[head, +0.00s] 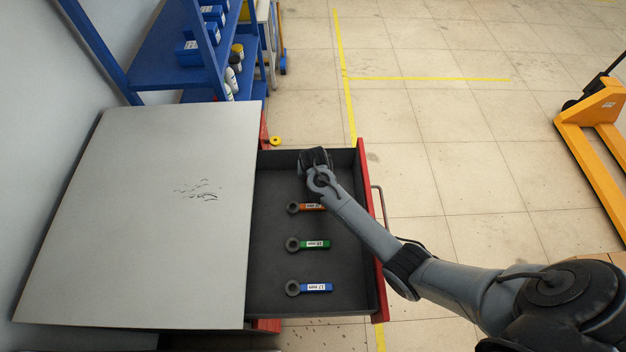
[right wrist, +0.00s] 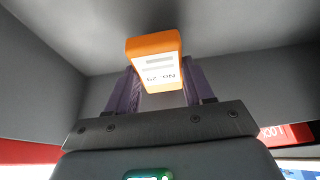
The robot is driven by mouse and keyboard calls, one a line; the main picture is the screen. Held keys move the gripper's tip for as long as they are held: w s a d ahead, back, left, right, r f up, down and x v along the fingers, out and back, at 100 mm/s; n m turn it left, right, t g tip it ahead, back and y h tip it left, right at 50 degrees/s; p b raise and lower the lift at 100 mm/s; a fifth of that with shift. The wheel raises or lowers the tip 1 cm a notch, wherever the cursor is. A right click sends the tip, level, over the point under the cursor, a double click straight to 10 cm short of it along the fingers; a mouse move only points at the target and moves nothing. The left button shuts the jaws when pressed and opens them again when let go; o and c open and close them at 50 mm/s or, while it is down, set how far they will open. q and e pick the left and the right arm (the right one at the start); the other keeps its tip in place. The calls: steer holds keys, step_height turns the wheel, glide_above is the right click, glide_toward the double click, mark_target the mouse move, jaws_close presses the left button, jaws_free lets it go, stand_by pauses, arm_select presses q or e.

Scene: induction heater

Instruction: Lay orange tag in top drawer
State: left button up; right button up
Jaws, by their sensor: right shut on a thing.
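The top drawer (head: 271,225) stands pulled out from the grey-topped cabinet, with a dark inside and a red front. My right gripper (head: 315,160) reaches over the far end of the drawer. In the right wrist view its purple fingers (right wrist: 156,88) are shut on the orange tag (right wrist: 153,45), which has a white printed label. Grey drawer surfaces lie around and beyond the tag; I cannot tell whether it touches them. The gripper hides the tag in the head view. My left gripper is out of view.
In the drawer lie ring-ended pieces with orange (head: 311,207), green (head: 314,244) and blue (head: 317,287) handles. The cabinet top (head: 150,220) is bare. A blue shelf (head: 160,75) stands behind, a yellow pallet jack (head: 590,120) at right. The drawer's left strip is clear.

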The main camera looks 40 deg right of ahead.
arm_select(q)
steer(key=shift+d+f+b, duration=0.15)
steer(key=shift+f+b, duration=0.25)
arm_select(e)
steer(key=shift+f, duration=1.95)
steer(key=shift+f, duration=0.2)
steer(key=o, duration=1)
steer(key=shift+r, duration=0.15)
